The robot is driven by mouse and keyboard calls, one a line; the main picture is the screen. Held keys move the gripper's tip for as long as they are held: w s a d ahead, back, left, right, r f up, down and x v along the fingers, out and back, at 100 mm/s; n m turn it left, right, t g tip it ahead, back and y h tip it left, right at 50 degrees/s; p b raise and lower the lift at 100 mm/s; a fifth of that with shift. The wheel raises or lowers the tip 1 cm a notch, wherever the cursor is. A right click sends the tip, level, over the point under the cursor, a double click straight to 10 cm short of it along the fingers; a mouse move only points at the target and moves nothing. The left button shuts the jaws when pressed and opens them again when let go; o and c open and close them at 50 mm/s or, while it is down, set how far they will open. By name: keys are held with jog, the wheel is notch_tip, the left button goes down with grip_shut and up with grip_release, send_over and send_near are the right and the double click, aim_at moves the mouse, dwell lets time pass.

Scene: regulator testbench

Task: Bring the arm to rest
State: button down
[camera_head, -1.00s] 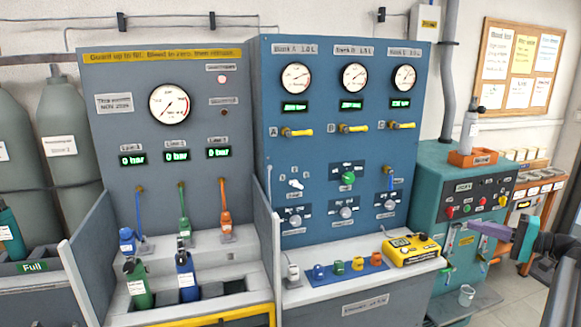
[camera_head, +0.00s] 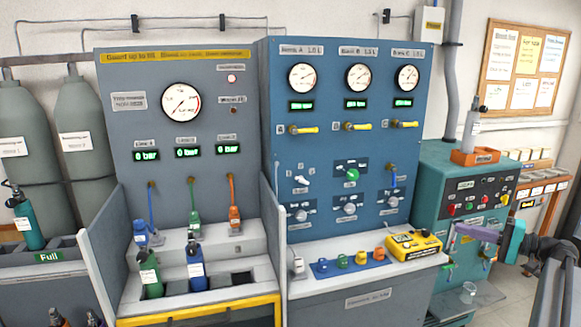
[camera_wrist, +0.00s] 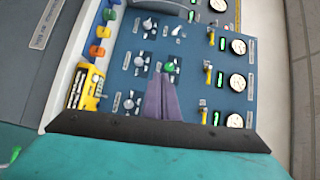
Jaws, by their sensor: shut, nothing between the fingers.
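My gripper (camera_head: 459,230) is at the right of the head view, on my teal and dark arm. Its purple fingers are shut together and hold nothing. They show in front of the teal cabinet (camera_head: 430,172), to the right of the yellow meter (camera_head: 412,246). In the wrist view the shut fingers (camera_wrist: 167,80) point at the blue regulator panel (camera_wrist: 195,55), with the green knob (camera_wrist: 170,67) showing just beyond their tips. I cannot tell the exact gap to the panel.
A grey console (camera_head: 150,75) with a pressure gauge stands left of the blue panel. Green (camera_head: 150,275) and blue (camera_head: 196,268) bottles stand in its lower bay. Coloured fittings and the meter lie on the blue bench's ledge. An orange tray (camera_head: 480,156) sits on the teal cabinet.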

jog(key=w+a+f+g+y, duration=0.25)
jog(key=a+f+g, duration=0.25)
jog(key=a+f, duration=1.7)
jog(key=s+a+f+g+h, duration=0.1)
jog(key=s+a+f+g, duration=0.1)
jog(key=s+a+f, duration=0.35)
jog(key=s+a+f+n+g+h, duration=0.1)
jog(key=s+a+f+g, duration=0.1)
jog(key=a+f, duration=0.5)
jog(key=s+a+f+g+h, duration=0.1)
jog(key=s+a+f, duration=0.2)
jog(key=a+f, duration=0.35)
jog(key=s+a+f+n+g+h, duration=0.1)
jog(key=s+a+f+g+h, duration=0.2)
jog(key=s+f, duration=0.65)
jog(key=s+a+f+n+g+h, duration=0.1)
jog(key=s+a+f+g+h, duration=0.15)
jog(key=s+a+f, duration=0.7)
jog(key=s+d+n+g+h, duration=0.15)
jog(key=s+d, duration=0.25)
jog(key=s, duration=0.4)
jog(key=s+d+n+h, duration=0.1)
jog(key=s+d+h, duration=0.25)
jog(key=s, duration=0.45)
jog(key=s+d+f+n+h, duration=0.1)
jog(key=d+h, duration=0.1)
jog(key=d, duration=0.6)
jog(key=shift+d+f+t+h, duration=0.25)
jog(key=shift+f+t+h, duration=0.15)
